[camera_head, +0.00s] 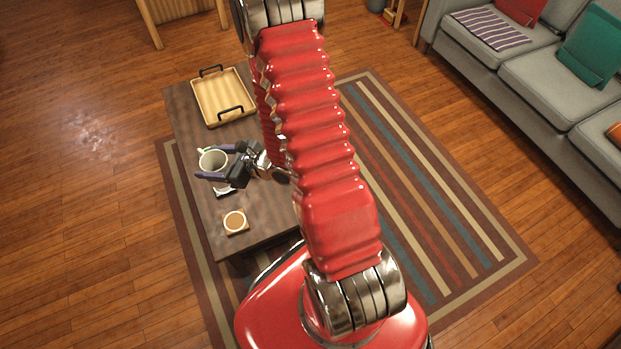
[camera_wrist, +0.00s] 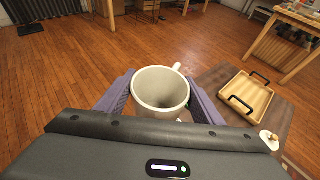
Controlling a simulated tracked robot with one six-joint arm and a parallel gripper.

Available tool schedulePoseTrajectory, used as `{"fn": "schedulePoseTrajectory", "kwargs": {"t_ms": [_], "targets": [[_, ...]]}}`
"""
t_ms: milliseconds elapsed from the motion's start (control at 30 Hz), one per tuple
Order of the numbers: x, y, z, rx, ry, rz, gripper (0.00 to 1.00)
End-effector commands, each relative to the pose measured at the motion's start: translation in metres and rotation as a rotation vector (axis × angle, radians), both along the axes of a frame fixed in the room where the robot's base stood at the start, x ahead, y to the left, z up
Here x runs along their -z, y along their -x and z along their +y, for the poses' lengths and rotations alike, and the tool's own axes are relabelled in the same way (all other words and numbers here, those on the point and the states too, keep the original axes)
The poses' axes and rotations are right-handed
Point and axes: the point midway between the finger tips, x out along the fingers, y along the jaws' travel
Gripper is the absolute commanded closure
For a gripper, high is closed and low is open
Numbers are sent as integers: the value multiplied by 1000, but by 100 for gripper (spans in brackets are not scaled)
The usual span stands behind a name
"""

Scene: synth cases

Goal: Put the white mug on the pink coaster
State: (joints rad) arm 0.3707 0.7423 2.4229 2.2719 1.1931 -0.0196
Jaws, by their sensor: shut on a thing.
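The white mug (camera_head: 213,160) is upright between the purple fingers of my gripper (camera_head: 213,162), near the left edge of the dark table (camera_head: 190,110). In the wrist view the mug (camera_wrist: 161,92) shows its open, empty-looking top, with the handle pointing away. The fingers of my gripper (camera_wrist: 161,98) press on its two sides. I cannot tell how high the mug is above the table. I see no clearly pink coaster; the mug and gripper hide part of the tabletop.
A wooden tray (camera_head: 222,121) with black handles lies at the table's far end. A tan square with a white-rimmed, brown-centred round thing (camera_head: 235,222) is at the near end. A small white thing (camera_head: 224,190) shows partly beside my gripper. A grey sofa (camera_head: 540,75) is at right.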

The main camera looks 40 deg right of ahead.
Motion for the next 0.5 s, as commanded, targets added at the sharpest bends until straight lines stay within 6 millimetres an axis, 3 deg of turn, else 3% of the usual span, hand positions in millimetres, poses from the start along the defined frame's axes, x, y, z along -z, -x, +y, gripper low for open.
{"fn": "schedulePoseTrajectory", "kwargs": {"t_ms": [167,267,500], "targets": [[6,-2,-13,19,-1,0,69],[14,-6,-33,47,0,0,69],[50,-10,-110,151,0,1,69]]}}
